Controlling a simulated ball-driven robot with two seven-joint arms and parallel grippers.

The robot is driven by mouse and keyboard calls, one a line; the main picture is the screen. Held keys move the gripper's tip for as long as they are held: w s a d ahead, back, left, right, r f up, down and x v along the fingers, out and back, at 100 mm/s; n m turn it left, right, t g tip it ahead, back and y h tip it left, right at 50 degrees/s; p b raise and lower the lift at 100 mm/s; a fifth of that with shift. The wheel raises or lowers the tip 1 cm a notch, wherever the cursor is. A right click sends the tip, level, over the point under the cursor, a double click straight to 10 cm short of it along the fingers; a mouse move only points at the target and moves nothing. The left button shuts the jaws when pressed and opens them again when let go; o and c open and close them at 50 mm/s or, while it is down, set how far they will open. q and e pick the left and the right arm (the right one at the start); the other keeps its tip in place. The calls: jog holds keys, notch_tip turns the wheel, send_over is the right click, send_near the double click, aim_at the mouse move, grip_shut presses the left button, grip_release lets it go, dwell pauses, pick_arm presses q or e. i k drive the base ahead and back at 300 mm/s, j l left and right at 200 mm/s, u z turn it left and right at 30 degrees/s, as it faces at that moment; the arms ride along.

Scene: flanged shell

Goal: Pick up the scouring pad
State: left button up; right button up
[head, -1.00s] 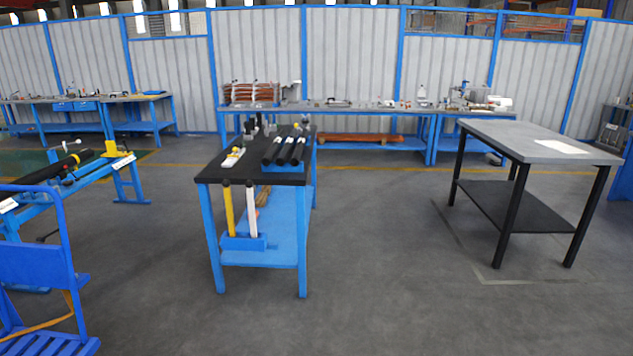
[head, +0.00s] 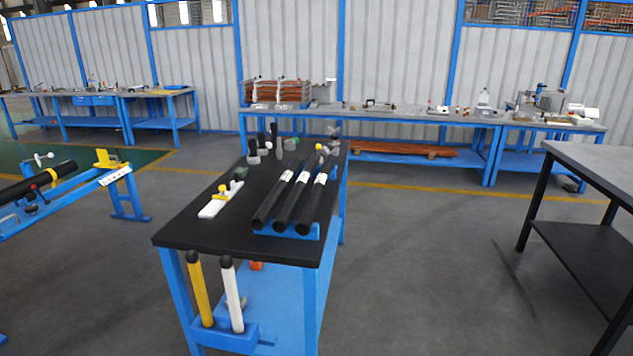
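No scouring pad can be told for certain. A small dark green item (head: 240,173) lies on the black top of the blue-framed table (head: 190,230), behind a white and yellow tool (head: 215,203); it is too small to identify. Another small item with green on it (head: 291,144) is near the table's far end, also too small to identify. Neither of my grippers shows in the head view.
Several black tubes (head: 290,195) rest in a blue holder on the table. Yellow (head: 200,290) and white (head: 232,295) rods stand at its front. A grey-topped table (head: 600,165) is at right, a blue workbench (head: 400,116) behind. Floor between the tables is clear.

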aim_at(243, 172)
jog(key=i+l+u, duration=0.2)
jog(key=i+u, duration=0.2)
jog(key=i+l+u, duration=0.4)
jog(key=i, duration=0.2)
